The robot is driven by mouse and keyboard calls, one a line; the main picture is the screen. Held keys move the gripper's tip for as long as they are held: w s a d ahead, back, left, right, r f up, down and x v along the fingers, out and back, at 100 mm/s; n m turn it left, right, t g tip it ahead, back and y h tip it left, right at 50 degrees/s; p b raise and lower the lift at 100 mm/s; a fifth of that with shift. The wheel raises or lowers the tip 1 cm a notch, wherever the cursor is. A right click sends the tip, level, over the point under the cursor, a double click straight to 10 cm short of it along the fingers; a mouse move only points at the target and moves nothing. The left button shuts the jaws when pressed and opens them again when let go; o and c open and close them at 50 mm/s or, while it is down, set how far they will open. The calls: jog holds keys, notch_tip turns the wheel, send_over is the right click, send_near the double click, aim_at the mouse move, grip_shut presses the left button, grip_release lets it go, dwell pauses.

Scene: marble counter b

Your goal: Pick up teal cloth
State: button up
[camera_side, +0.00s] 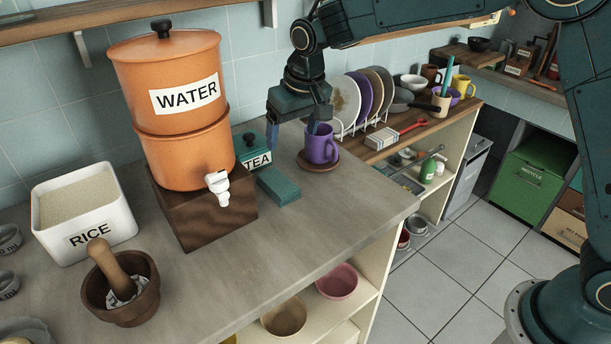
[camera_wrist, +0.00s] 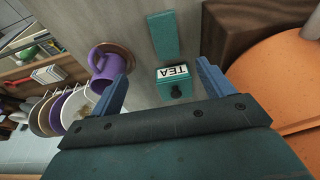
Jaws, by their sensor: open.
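The teal cloth (camera_side: 279,186) is a folded, flat rectangle lying on the grey counter, in front of the tea box and beside the wooden stand. It also shows in the wrist view (camera_wrist: 164,35), at the top middle. My gripper (camera_side: 293,131) is open and empty, above the counter behind the cloth, between the tea box and the purple mug in the side view. In the wrist view, the cloth lies beyond the gap between my blue fingertips (camera_wrist: 163,74). No finger touches the cloth.
A teal tea box (camera_side: 250,151) stands just behind the cloth. The orange water dispenser (camera_side: 170,105) on its wooden stand (camera_side: 205,205) is to the left. A purple mug (camera_side: 321,145) on a saucer and a rack of plates (camera_side: 362,95) are to the right. The counter in front of the cloth is clear.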

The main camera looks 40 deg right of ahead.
jog(key=shift+w+a+f, duration=0.6)
jog(key=shift+w+f, duration=0.1)
jog(key=shift+f, duration=0.25)
send_over(278, 181)
jog(key=s, duration=0.2)
jog(key=shift+s+f+x, duration=0.1)
jog(key=shift+s+x, duration=0.2)
jog(key=shift+x, duration=1.05)
jog(key=shift+s+f+x, duration=0.1)
jog(key=shift+s+x, duration=0.2)
jog(key=shift+x, duration=1.05)
jog(key=shift+s+f+x, duration=0.1)
jog(key=shift+s+x, duration=0.2)
jog(key=shift+x, duration=1.05)
jog(key=shift+x, duration=2.5)
jog(key=c, duration=1.1)
jog(key=shift+c, duration=0.2)
notch_tip(278, 181, up, 20)
